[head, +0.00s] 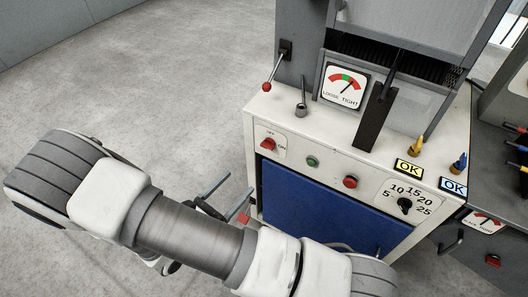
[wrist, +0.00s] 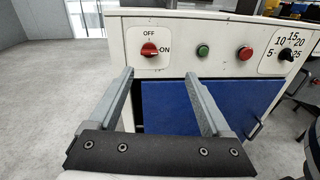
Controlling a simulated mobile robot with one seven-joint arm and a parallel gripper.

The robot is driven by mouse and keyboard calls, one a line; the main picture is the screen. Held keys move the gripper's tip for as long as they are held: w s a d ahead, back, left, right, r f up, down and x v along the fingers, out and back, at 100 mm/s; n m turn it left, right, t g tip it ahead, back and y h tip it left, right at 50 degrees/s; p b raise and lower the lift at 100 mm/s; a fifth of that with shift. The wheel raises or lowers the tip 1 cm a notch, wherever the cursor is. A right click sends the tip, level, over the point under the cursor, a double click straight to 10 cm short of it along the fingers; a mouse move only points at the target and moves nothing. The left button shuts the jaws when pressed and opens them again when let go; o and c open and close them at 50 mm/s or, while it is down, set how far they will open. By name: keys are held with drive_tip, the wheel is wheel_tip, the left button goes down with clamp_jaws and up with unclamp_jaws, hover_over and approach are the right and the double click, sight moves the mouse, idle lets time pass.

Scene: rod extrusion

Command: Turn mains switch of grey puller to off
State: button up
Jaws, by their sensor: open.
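The mains switch is a red knob (head: 268,144) on the upper left of the puller's pale front panel (head: 322,166). It also shows in the wrist view (wrist: 149,50), with OFF printed above it and ON to its right. The knob lies roughly sideways, toward ON. My gripper (head: 238,187) is open and empty, in front of the panel and to the lower left of the switch in the head view. In the wrist view its two fingers (wrist: 159,73) point at the panel, with the knob above and between their tips. They appear apart from the knob.
A green button (wrist: 203,51), a red button (wrist: 245,54) and a black dial (wrist: 286,55) sit right of the switch. A blue door (head: 310,212) is below. A red-tipped lever (head: 266,87) stands above the panel. Open floor (head: 150,80) lies to the left.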

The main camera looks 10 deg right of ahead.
wheel_tip(320, 180, down, 2)
drive_tip(key=a+n+t, duration=0.1)
drive_tip(key=n, duration=0.1)
drive_tip(key=b, duration=0.3)
approach(266, 147)
drive_tip(key=shift+y, duration=0.3)
drive_tip(key=x, duration=0.9)
drive_tip(key=shift+d+r, duration=0.15)
clamp_jaws()
